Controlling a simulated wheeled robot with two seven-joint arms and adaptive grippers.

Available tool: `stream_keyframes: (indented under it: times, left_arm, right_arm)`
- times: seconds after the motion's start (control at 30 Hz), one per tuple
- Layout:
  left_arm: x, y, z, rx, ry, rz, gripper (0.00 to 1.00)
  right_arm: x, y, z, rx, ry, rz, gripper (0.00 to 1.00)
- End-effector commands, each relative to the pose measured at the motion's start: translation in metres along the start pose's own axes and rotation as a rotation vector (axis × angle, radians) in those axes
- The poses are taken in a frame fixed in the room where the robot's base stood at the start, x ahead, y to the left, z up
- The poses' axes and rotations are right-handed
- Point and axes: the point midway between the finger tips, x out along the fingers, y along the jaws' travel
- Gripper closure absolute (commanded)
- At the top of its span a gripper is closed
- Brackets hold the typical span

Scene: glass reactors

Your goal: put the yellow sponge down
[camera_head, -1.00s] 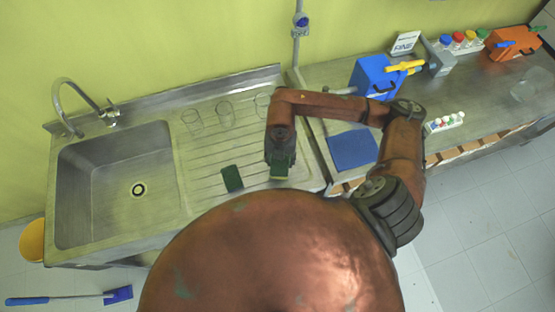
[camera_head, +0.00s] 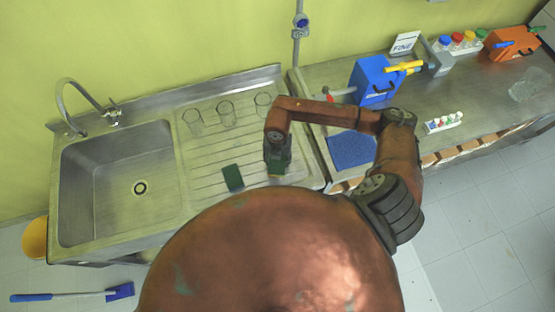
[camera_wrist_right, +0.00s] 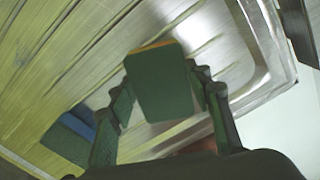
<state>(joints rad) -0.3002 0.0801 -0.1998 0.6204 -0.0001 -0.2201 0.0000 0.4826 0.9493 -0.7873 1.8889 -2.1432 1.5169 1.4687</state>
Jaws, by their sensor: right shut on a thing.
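The yellow sponge (camera_wrist_right: 160,88) is between the fingers of my right gripper (camera_wrist_right: 164,95) in the right wrist view. Its dark green face is towards the camera and a thin yellow edge shows at its far end. In the head view, my right gripper (camera_head: 277,163) is over the right part of the ribbed drainboard (camera_head: 206,172), pointing down. Only a small part of the sponge (camera_head: 276,177) shows below it. I cannot tell whether the sponge touches the board. My left gripper is not in view.
A second sponge, green with a blue layer (camera_wrist_right: 75,128), lies on the drainboard to the left; it shows green in the head view (camera_head: 232,178). Several glasses (camera_head: 226,114) stand behind. The sink (camera_head: 100,205) is left, a blue mat (camera_head: 352,151) right. Bare board lies between.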

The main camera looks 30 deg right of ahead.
Motion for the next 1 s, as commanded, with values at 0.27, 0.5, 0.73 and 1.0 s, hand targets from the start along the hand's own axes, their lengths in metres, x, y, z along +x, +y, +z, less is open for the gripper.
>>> stream_keyframes:
  times: [0.27,0.5,0.73,1.0]
  left_arm:
    - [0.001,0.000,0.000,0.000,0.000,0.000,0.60]
    - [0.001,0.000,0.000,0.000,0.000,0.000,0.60]
    - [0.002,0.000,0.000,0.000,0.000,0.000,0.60]
    - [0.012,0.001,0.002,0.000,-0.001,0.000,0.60]
  right_arm:
    - [0.001,0.000,0.000,0.000,0.000,0.000,0.38]
    - [0.001,0.000,0.000,0.000,0.000,0.000,0.37]
    - [-0.014,0.001,0.001,-0.001,-0.002,0.003,0.37]
    - [-0.069,0.001,0.001,-0.002,-0.004,0.003,0.37]
